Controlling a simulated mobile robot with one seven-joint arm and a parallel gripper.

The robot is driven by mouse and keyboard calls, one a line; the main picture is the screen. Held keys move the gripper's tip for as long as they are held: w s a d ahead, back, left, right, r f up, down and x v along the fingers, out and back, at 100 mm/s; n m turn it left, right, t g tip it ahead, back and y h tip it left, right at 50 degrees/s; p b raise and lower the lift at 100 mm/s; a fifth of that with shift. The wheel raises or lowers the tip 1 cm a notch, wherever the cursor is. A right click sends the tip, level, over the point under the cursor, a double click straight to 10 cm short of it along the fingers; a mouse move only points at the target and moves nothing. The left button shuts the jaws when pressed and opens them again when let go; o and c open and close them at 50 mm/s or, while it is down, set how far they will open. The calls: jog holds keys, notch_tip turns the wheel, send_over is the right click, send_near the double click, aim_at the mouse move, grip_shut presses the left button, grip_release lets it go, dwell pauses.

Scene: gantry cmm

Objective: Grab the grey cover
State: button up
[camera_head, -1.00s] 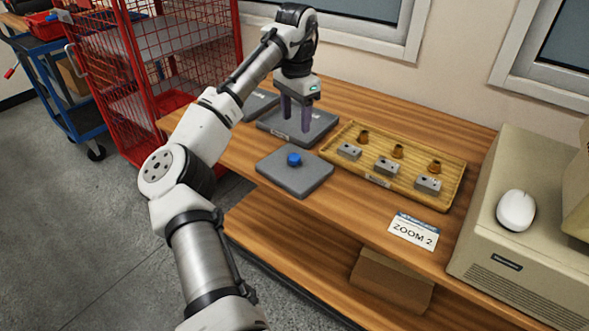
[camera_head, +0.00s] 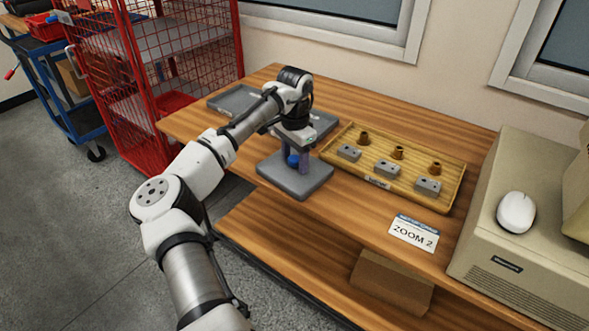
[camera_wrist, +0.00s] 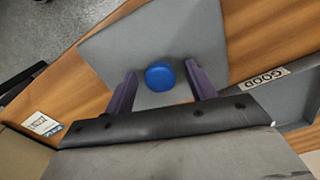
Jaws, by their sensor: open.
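The grey cover (camera_head: 313,185) is a flat square plate with a blue round knob (camera_head: 292,161) on top. It lies on the wooden bench near the front edge. My gripper (camera_head: 294,169) is over the cover with its purple fingers pointing down. In the wrist view the grey cover (camera_wrist: 185,35) fills the upper middle. There the blue knob (camera_wrist: 159,76) shows between the two fingers of my open gripper (camera_wrist: 160,70), with a gap on either side. I cannot tell the exact height of the fingertips beside the knob.
A grey tray (camera_head: 327,120) lies behind the cover, partly hidden by my arm; a GOOD label (camera_wrist: 263,79) shows in the wrist view. Another grey tray (camera_head: 232,100) lies farther left. A wooden tray (camera_head: 452,198) with metal blocks and brass pieces is at the right.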

jog(key=shift+c, duration=0.2)
jog(key=c, duration=1.1)
